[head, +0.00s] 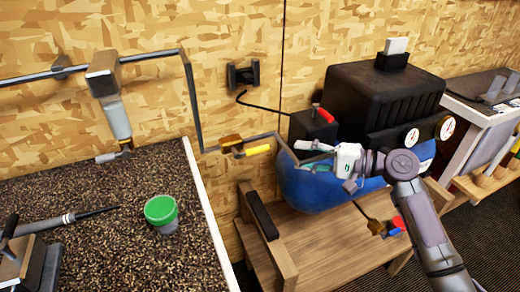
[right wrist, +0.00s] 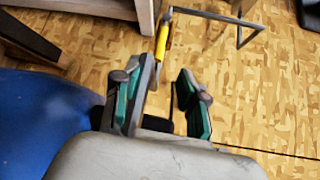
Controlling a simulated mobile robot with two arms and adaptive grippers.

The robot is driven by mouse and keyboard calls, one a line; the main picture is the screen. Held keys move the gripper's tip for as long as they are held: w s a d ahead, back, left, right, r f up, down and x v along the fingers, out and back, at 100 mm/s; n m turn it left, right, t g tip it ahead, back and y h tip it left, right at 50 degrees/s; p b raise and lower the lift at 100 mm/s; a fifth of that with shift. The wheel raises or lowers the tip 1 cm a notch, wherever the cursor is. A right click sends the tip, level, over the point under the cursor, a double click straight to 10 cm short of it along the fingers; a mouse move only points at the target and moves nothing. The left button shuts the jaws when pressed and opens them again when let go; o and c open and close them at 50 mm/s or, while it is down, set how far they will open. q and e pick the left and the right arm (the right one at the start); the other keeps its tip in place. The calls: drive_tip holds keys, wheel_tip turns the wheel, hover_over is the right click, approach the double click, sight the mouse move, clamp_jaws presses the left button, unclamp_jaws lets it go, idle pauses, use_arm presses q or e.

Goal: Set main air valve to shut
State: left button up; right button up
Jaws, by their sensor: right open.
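A valve with a brass body (head: 231,143) and a yellow lever (head: 258,150) sits on the grey pipe along the wood-chip wall; I take it as the main air valve. The lever points right in the head view, roughly along the pipe. In the right wrist view the yellow lever (right wrist: 162,38) shows beyond the fingertips. My right gripper (head: 308,157) is open and empty, to the right of the lever and apart from it. Its two green-padded fingers (right wrist: 166,88) stand spread in the right wrist view. My left gripper is not in view.
A blue tank (head: 310,188) with a black compressor housing (head: 375,100) and gauges stands close beside my right gripper. A wooden bench (head: 335,245) lies below. The left worktop (head: 105,215) holds a green-lidded cup (head: 161,211) and a clamped shaft (head: 65,218).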

sight(264, 150)
drive_tip(key=p+x, duration=0.1)
drive_tip(key=x, duration=1.1)
drive_tip(key=shift+d, duration=0.1)
drive_tip(key=shift+s, duration=0.1)
clamp_jaws()
